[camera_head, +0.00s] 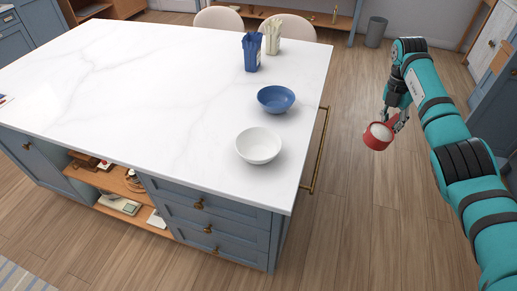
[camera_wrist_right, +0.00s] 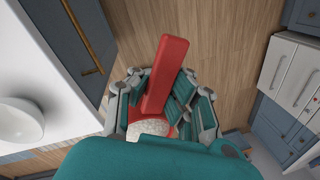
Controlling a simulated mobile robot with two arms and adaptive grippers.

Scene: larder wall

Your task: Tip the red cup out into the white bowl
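The red cup (camera_head: 376,142) is held in my right gripper (camera_head: 394,121), out over the floor to the right of the island. Its opening shows pale contents. In the right wrist view a long red part of the cup (camera_wrist_right: 165,70) lies between the fingers, which are closed around it, and whitish grainy contents show below. The white bowl (camera_head: 258,147) stands upright on the island near its right edge, apart from the cup, and looks empty. It also shows at the left of the right wrist view (camera_wrist_right: 16,122). My left gripper is not in view.
A blue bowl (camera_head: 276,98) stands just behind the white bowl. Further back are a blue holder (camera_head: 251,52) and a cream holder (camera_head: 273,36). A brass rail (camera_head: 319,150) runs along the island's right side. The white worktop (camera_head: 130,85) is mostly clear.

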